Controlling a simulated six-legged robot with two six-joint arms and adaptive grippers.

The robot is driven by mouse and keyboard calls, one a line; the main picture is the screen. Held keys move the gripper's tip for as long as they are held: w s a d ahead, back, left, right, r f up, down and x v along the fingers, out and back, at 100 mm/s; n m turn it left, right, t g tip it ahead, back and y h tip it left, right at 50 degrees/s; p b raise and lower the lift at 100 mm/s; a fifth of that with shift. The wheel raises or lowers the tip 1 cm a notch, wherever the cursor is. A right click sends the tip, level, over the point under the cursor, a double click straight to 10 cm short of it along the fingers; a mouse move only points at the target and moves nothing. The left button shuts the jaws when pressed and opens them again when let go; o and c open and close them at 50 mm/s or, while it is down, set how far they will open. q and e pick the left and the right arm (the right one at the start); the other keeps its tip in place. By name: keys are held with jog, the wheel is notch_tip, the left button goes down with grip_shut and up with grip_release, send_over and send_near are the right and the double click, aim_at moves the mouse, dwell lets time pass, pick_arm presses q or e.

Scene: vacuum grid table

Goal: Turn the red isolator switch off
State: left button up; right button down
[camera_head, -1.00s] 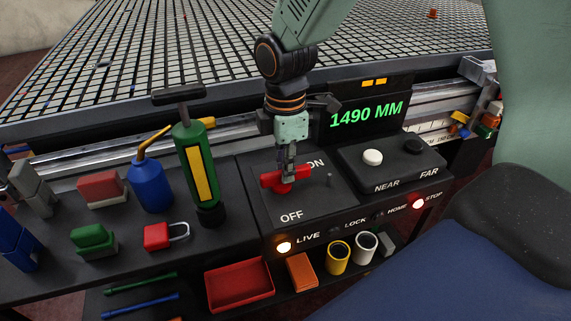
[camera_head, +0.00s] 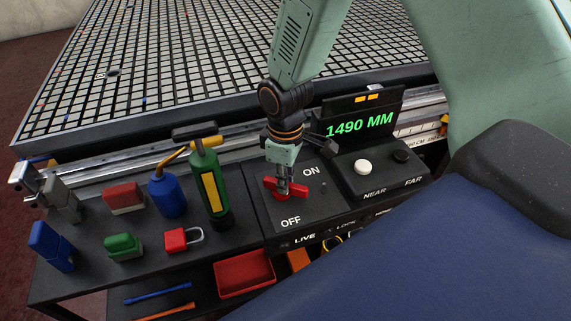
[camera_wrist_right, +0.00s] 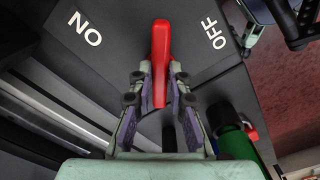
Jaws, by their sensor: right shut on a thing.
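The red isolator switch (camera_head: 299,190) is a red bar handle on a sloped black panel marked ON and OFF. In the head view the bar lies across the panel, its right end slightly lower. My right gripper (camera_head: 284,187) comes down on it from above. In the right wrist view the red handle (camera_wrist_right: 160,50) stands between the two fingers of my right gripper (camera_wrist_right: 160,82), with ON to the left and OFF to the right. The fingers are shut on it and hide part of it.
A green pump (camera_head: 210,180), blue oil can (camera_head: 167,197) and red padlock (camera_head: 178,239) stand left of the panel. The NEAR and FAR buttons and a 1490 MM display (camera_head: 360,125) are to the right. My body covers the lower right.

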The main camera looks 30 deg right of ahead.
jog(key=m+p, duration=0.1)
jog(key=m, duration=0.1)
jog(key=m+p, duration=0.1)
jog(key=p, duration=0.1)
jog(key=m+p, duration=0.2)
jog(key=shift+s+a+r+m, duration=0.1)
jog(key=shift+s+a+m, duration=0.1)
jog(key=shift+a+m, duration=0.1)
jog(key=shift+a+m+p, duration=0.1)
jog(key=shift+m+p, duration=1.45)
jog(key=shift+m, duration=0.75)
jog(key=shift+f, duration=0.2)
jog(key=c, duration=1.3)
grip_release()
jog(key=shift+w, duration=0.1)
jog(key=shift+r, duration=0.15)
notch_tip(320, 180, up, 12)
jog(key=shift+f, duration=0.1)
